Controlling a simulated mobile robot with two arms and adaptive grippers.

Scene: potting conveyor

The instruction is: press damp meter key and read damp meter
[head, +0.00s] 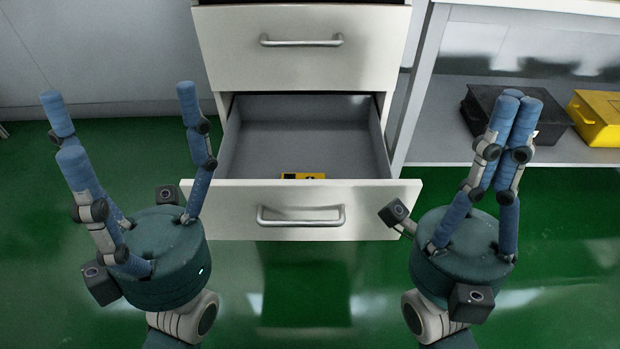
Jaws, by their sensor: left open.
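A small yellow item with dark marks (302,176) lies in the open lower drawer (300,225), close behind its front panel. It may be the damp meter; the panel hides part of it, and no key or reading can be made out. My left gripper (122,120) is open and empty, its blue fingers spread, to the left of the drawer. My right gripper (517,105) has its fingers closed together with nothing visible between them, to the right of the drawer. Neither gripper appears to touch the yellow item.
A closed drawer (300,70) sits above the open one in the white cabinet. On the shelf (450,135) at right are a black case (482,105), partly behind my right fingers, and a yellow case (598,120). The green floor (310,290) in front is clear.

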